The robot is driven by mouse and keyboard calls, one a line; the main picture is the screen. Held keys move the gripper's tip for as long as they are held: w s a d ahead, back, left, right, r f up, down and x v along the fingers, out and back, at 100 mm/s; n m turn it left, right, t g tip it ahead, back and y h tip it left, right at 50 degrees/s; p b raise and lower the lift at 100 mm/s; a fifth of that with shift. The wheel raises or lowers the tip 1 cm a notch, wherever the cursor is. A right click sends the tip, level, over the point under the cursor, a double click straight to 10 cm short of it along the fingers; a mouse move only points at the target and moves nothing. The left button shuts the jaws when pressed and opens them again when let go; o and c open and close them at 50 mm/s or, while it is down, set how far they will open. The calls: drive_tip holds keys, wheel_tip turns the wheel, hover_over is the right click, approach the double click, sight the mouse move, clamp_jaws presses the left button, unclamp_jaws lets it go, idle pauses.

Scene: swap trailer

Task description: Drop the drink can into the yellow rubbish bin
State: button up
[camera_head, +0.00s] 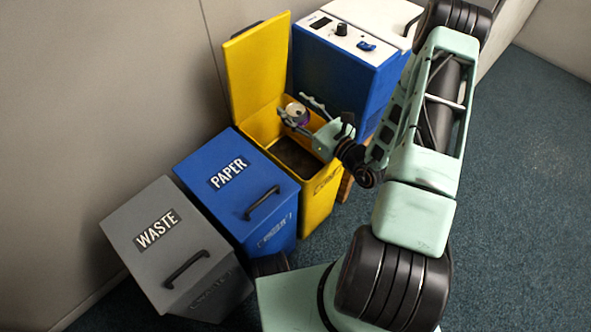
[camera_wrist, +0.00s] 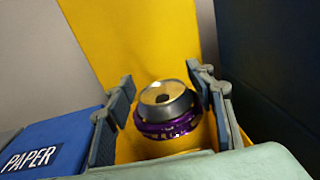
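The drink can (camera_head: 297,110), with a silver top and purple side, is between the fingers of my gripper (camera_head: 301,109). The wrist view shows the can (camera_wrist: 166,107) top and a purple band, with my gripper's fingers (camera_wrist: 167,96) close on both sides near their tips. My gripper appears shut on it. The lower part of the can is hidden. The yellow rubbish bin (camera_head: 318,204) stands with its lid (camera_head: 257,72) raised against the wall. The can is above the bin's opening, towards the lid side. The yellow bin (camera_wrist: 128,30) also fills the middle of the wrist view.
A blue PAPER bin (camera_head: 237,190) and a grey WASTE bin (camera_head: 178,247) stand to the left, both with lids shut. A blue and white cabinet (camera_head: 343,72) with a knob stands right behind the yellow bin. The carpet (camera_head: 520,200) to the right is clear.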

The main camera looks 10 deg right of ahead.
drive_tip(key=o, duration=0.3)
drive_tip(key=v, duration=0.7)
drive_tip(key=shift+s+d+r, duration=0.1)
drive_tip(key=shift+s+d, duration=0.05)
drive_tip(key=shift+s, duration=0.1)
